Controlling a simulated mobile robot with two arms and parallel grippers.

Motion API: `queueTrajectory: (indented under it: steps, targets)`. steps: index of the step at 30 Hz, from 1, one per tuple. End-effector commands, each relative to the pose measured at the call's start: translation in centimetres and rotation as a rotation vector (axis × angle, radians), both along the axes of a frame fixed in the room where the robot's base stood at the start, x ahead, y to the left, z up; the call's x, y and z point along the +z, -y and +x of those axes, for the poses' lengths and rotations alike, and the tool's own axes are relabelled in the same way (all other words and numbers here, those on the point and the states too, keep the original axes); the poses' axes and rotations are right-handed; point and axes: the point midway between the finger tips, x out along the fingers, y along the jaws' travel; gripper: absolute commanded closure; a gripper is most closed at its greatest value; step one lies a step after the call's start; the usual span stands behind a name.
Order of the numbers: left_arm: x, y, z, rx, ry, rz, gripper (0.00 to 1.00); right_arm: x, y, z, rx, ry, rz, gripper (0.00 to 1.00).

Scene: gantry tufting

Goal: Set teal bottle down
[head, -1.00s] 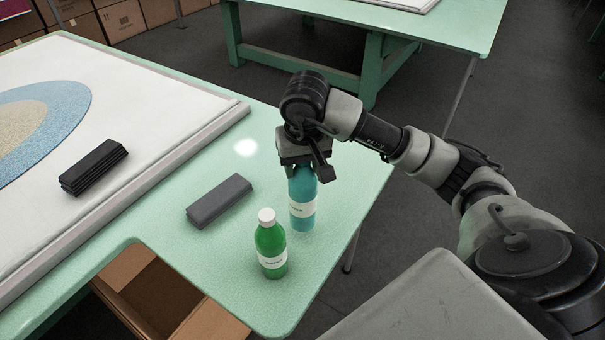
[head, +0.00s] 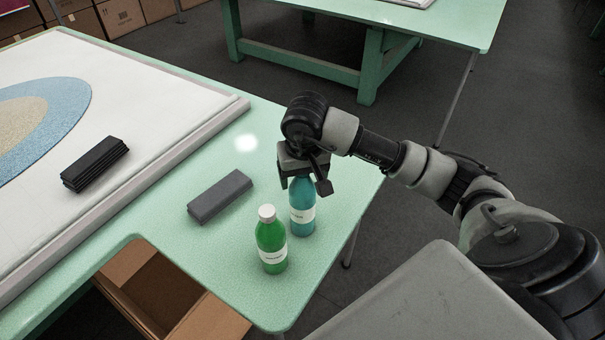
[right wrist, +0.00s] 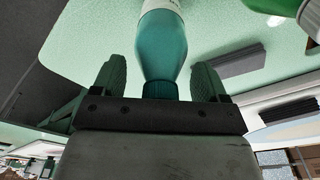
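The teal bottle (head: 302,217) stands upright on the pale green table (head: 331,207) near its right edge, with a white label around it. My right gripper (head: 304,184) is above it, pointing down, and hides its top. In the right wrist view, the gripper's two fingers (right wrist: 158,82) are spread on either side of the bottle's narrow neck, with a gap showing. The bottle's teal shoulder (right wrist: 161,45) shows between and beyond them. My left gripper is not in view.
A green bottle (head: 271,241) with a white cap stands close in front, left of the teal one. A grey block (head: 220,196) lies further left. A black stack (head: 95,164) lies on the white framed panel (head: 130,110). An open cardboard box (head: 165,290) is below the table.

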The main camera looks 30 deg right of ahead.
Motion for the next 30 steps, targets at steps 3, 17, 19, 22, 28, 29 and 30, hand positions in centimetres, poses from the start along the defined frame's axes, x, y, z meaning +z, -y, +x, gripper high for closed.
queueTrajectory:
  steps: [3, 17, 19, 22, 28, 29, 30]
  targets:
    - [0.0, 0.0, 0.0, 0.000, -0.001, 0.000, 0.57, 0.0, 0.0, 0.0, 0.000, -0.001, 0.000, 0.26]
    - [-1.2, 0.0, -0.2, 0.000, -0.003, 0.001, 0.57, 6.2, -0.2, -0.6, 0.000, 0.008, -0.001, 0.26]
    - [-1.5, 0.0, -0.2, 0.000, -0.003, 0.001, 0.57, 7.8, -0.3, -0.8, 0.001, 0.007, -0.002, 0.26]
    - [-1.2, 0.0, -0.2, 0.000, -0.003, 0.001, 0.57, 9.8, -0.3, -1.0, 0.000, 0.006, -0.002, 0.26]
    - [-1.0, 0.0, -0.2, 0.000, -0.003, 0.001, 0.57, 11.8, -0.5, -1.3, 0.000, 0.003, -0.001, 0.26]
    - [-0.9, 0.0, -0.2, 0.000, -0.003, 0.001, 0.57, 11.9, -0.5, -1.3, -0.001, 0.002, -0.001, 0.26]
    - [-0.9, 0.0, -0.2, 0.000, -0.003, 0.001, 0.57, 12.0, -0.5, -1.3, 0.000, 0.000, -0.001, 0.26]
